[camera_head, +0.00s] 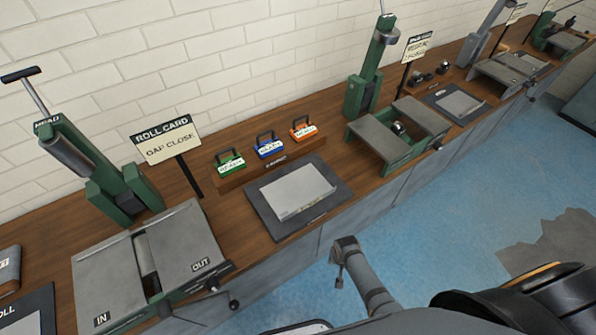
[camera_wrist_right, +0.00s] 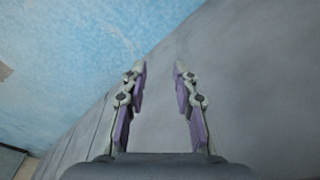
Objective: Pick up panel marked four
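I cannot make out a panel marked four in either view. Three handled blocks, green (camera_head: 230,163), blue (camera_head: 268,150) and orange (camera_head: 303,130), sit in a wooden rack on the bench; their labels are too small to read. In front of the rack lies a dark mat (camera_head: 262,208) with a pale sheet (camera_head: 298,190) on it. My right gripper (camera_wrist_right: 160,70) is open and empty in the wrist view, with blue floor and a grey surface beyond its fingers. My left gripper is not in view.
A wooden bench (camera_head: 225,205) runs along a white brick wall. A roller machine (camera_head: 185,245) with IN and OUT plates stands front left, another (camera_head: 415,115) further right. Green presses (camera_head: 115,200) and a ROLL CARD sign (camera_head: 167,140) rise behind. Blue floor (camera_head: 440,230) lies open before the bench.

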